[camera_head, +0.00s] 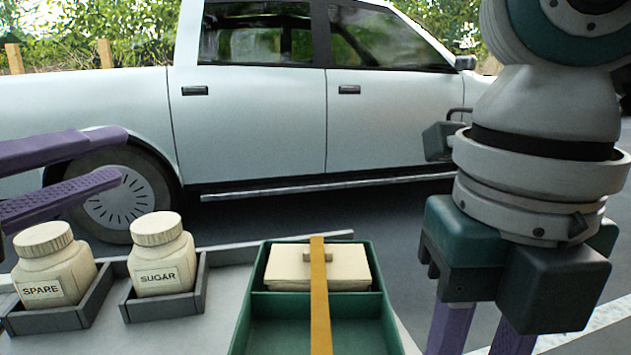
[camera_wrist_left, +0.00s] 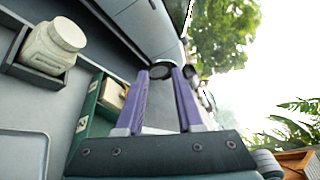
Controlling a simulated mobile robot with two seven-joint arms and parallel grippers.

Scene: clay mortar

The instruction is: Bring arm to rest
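My right gripper (camera_head: 482,335) hangs at the right of the head view, to the right of the green box. Its purple fingers point down with a gap between them; their tips are cut off by the lower edge.
A SPARE jar (camera_head: 54,266) and a SUGAR jar (camera_head: 162,258) stand in grey holders on the table. A green box (camera_head: 243,318) holds a cream lidded container (camera_head: 285,268), with a yellow bar (camera_head: 319,300) across it.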

